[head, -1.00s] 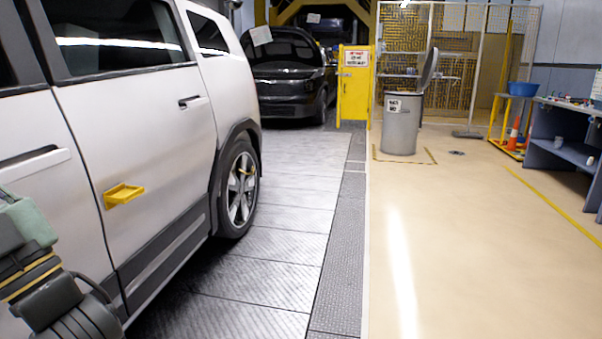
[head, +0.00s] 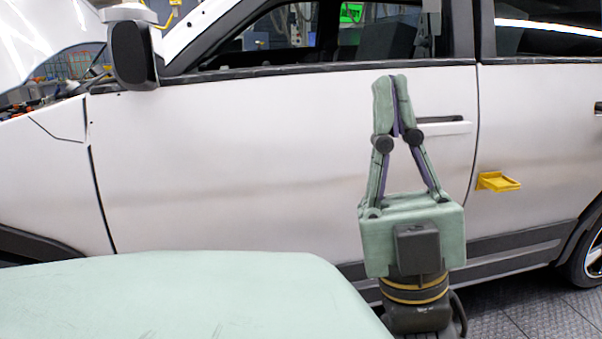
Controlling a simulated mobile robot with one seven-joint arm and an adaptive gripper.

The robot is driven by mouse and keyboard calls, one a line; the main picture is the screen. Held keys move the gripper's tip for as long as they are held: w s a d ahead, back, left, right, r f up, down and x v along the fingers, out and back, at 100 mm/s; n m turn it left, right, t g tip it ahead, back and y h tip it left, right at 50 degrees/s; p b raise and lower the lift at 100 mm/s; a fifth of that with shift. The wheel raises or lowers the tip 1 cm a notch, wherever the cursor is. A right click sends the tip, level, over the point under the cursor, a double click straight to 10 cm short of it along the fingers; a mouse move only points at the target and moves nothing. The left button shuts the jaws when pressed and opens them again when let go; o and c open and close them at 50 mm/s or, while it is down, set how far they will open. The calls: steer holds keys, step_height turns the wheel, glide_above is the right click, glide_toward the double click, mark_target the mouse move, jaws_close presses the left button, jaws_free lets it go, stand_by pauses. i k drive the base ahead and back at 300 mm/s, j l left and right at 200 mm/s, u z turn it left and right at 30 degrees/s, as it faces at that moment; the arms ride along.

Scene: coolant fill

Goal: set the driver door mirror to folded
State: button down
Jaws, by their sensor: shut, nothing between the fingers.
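The driver door mirror (head: 133,55) is a dark housing with a pale cap at the upper left of the head view. It stands out from the white car beside the front edge of the door window. My gripper (head: 391,80) is pale green and points up in front of the driver door (head: 280,150), well to the right of the mirror. Its fingers meet at the tips and hold nothing. It overlaps part of the door and lies near the door handle (head: 455,126) in the picture; I cannot tell the gap between them.
The hood is raised over the engine bay (head: 75,65) at the far left. A yellow bracket (head: 497,182) sticks out from the rear door. The rear wheel (head: 592,258) is at the right edge. Dark plate flooring (head: 530,305) shows at the lower right.

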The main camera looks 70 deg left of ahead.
mark_target(135, 48)
steer(key=u, duration=2.15)
